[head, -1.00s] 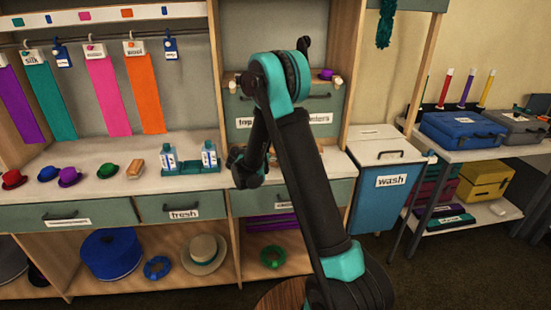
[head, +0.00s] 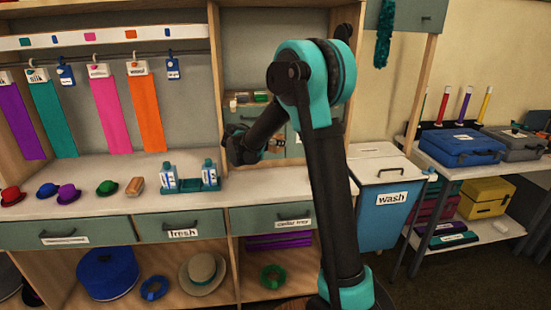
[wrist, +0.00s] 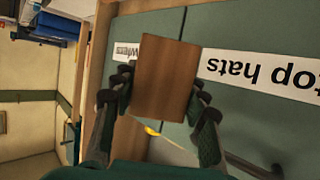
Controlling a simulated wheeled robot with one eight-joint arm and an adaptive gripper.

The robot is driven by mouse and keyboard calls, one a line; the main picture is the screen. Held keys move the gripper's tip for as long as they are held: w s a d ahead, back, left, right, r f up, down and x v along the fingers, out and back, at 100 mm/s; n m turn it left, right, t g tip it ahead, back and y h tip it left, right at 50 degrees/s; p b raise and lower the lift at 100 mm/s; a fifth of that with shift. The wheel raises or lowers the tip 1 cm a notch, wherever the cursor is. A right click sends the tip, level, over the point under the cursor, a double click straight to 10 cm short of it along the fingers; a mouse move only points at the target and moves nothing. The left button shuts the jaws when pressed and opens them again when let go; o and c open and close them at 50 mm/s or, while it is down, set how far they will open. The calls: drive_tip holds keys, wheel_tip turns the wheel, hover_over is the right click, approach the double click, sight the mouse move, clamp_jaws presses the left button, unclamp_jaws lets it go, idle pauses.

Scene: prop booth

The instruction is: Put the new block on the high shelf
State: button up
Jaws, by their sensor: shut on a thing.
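The brown wooden block (wrist: 165,82) is in the middle of the wrist view, with a flat rectangular face towards the camera. My gripper (wrist: 163,98) is shut on it, with a dark finger against each side. Behind the block is a green-grey drawer front (wrist: 245,105) with a "top hats" label, upside down in this view. In the head view my gripper (head: 240,148) is in front of the upper drawers of the middle bay. The block cannot be told clearly there. A raised shelf (head: 238,104) above those drawers bears several small things; my arm hides its right part.
The counter (head: 80,203) holds several small hats and a teal tray (head: 190,188) with bottles. A blue "wash" bin (head: 380,208) stands right of my arm. A wooden upright (head: 214,80) bounds the middle bay on the left. Coloured strips hang further left.

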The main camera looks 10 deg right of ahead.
wheel_tip(320, 180, up, 4)
drive_tip(key=shift+f, duration=0.2)
drive_tip(key=s+d+f+n+t+y, duration=0.3)
drive_tip(key=s+f, duration=0.4)
drive_tip(key=f, duration=0.5)
drive_tip(key=d+n+y, duration=0.1)
drive_tip(key=n+y, duration=0.1)
drive_tip(key=shift+s+d+f+n+y, duration=0.15)
drive_tip(key=shift+f+n+y, duration=0.05)
drive_tip(key=shift+n+y, duration=0.1)
